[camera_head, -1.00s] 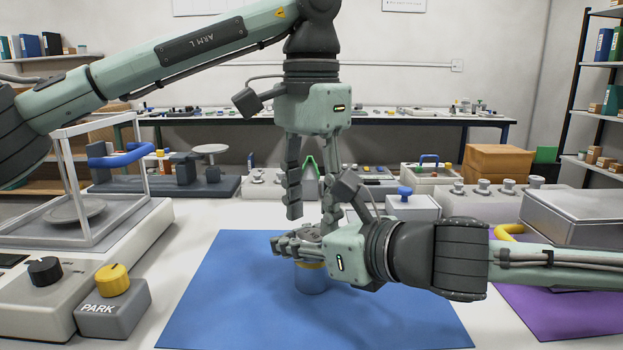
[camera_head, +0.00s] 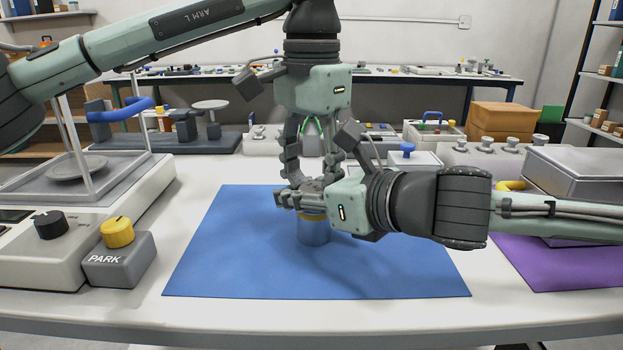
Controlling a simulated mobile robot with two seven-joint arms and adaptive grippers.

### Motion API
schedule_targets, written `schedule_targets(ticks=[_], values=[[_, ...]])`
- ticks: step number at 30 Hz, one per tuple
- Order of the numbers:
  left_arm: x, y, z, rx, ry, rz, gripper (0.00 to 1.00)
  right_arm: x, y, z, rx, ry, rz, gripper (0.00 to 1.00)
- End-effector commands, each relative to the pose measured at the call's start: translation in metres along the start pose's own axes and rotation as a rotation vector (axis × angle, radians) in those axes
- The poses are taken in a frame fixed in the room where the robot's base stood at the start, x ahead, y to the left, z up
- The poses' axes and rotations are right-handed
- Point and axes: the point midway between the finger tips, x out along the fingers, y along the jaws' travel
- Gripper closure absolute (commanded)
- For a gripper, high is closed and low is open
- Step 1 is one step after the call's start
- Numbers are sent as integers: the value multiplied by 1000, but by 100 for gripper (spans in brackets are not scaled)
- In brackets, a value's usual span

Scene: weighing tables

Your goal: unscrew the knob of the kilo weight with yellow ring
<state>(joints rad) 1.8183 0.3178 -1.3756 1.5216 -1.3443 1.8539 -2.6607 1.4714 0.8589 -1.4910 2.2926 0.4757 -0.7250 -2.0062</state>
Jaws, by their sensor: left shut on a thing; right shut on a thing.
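The kilo weight with yellow ring (camera_head: 313,232) stands upright on the blue mat (camera_head: 225,255). Its grey lower body and part of the yellow ring show below my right gripper. My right gripper (camera_head: 298,199) reaches in from the right, level, and is shut on the weight's upper body. My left gripper (camera_head: 312,183) points straight down from above, with its fingers shut on the knob at the top of the weight. The knob itself is hidden by the fingers of both grippers.
A balance with a glass-framed pan (camera_head: 80,166) and a grey PARK box with a yellow dial (camera_head: 118,260) stand at the left. A purple mat (camera_head: 560,262) and a metal case (camera_head: 580,175) are at the right. The front of the blue mat is clear.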

Motion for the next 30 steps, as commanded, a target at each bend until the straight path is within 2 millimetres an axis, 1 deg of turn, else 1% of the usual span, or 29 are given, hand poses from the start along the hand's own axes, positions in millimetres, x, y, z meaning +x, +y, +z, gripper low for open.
schedule_targets(ticks=[1,6,7,17,20,27,30], values=[[2,8,-1,18,-2,12,52,1,0,0,-1,-1,1,100],[1,9,-1,18,1,13,31,1,0,0,-1,0,1,100],[1,9,-1,18,1,13,30,1,0,0,-1,0,1,100],[-5,9,-2,17,7,12,30,1,0,0,-1,1,1,100],[-14,9,-2,17,10,11,30,1,0,-1,-1,2,1,100],[-46,7,-2,14,11,10,30,1,0,-2,1,4,0,100],[-50,7,-1,14,8,9,30,1,-1,-2,2,6,-1,100]])
